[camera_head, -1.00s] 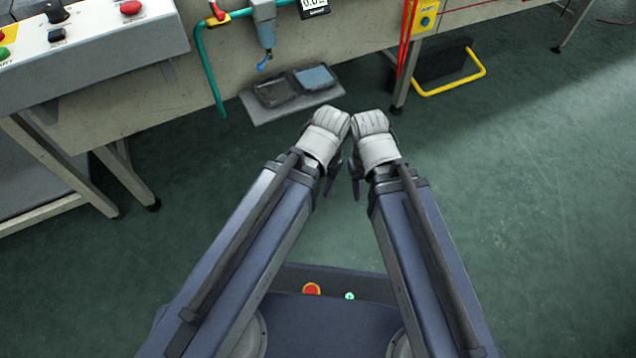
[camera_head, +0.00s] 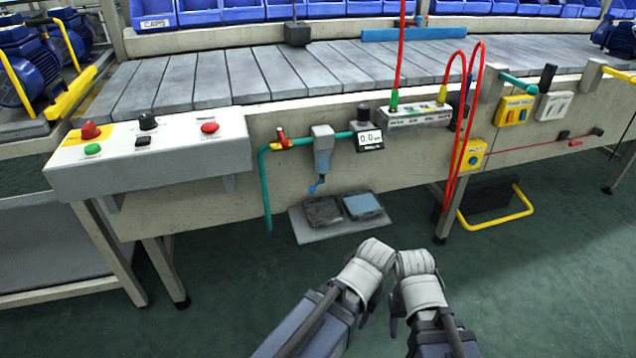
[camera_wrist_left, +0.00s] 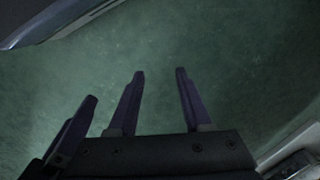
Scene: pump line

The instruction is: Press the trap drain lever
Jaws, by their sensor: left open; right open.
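The trap drain lever (camera_head: 317,185) is a small blue lever at the bottom of the grey and blue trap (camera_head: 323,150), which is fixed on the front of the bench. My left gripper (camera_head: 371,300) and my right gripper (camera_head: 394,322) are side by side, low and in front of the bench, to the right of the lever and apart from it. In the left wrist view, the left fingers (camera_wrist_left: 160,78) are spread with only floor beyond them. The right fingers are mostly hidden by the wrist in the head view. Both grippers hold nothing that I see.
A low tray (camera_head: 300,232) with a dark pad and a blue pad lies below the trap. A teal pipe (camera_head: 266,190) with a red valve handle, a gauge (camera_head: 369,139) and red hoses (camera_head: 462,140) surround it. Green floor (camera_head: 230,300) in front is clear.

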